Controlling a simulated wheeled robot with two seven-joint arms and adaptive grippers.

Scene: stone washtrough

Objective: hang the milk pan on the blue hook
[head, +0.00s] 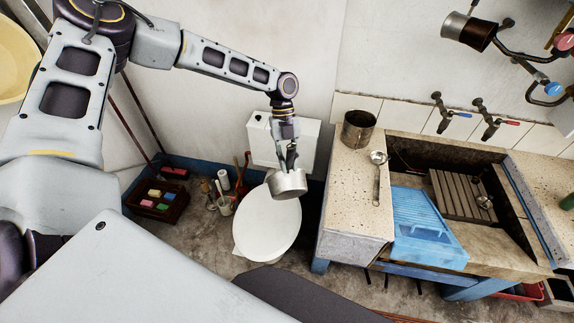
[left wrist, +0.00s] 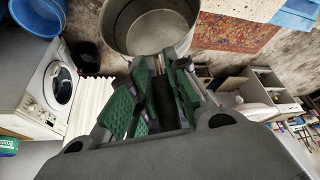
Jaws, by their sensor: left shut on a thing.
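The milk pan (head: 289,185), a small grey metal pan, is held by my left gripper (head: 287,158) in the head view, in the air above the white toilet lid. The gripper is shut on it; the exact grip, likely at its handle, is hard to see. In the left wrist view the pan (left wrist: 150,28) shows its open round mouth just beyond the green-padded fingers (left wrist: 165,85). The blue hook (head: 553,89), a dark curved rod with a blue disc, is on the wall at the upper right, far from the pan. My right gripper is not in view.
A pink-marked hook (head: 564,40) and a hanging dark-and-silver vessel (head: 468,30) are near the blue hook. Below are taps (head: 490,121), a metal pot (head: 358,128), a ladle (head: 378,170), a blue washboard (head: 423,222) and the stone trough (head: 400,143).

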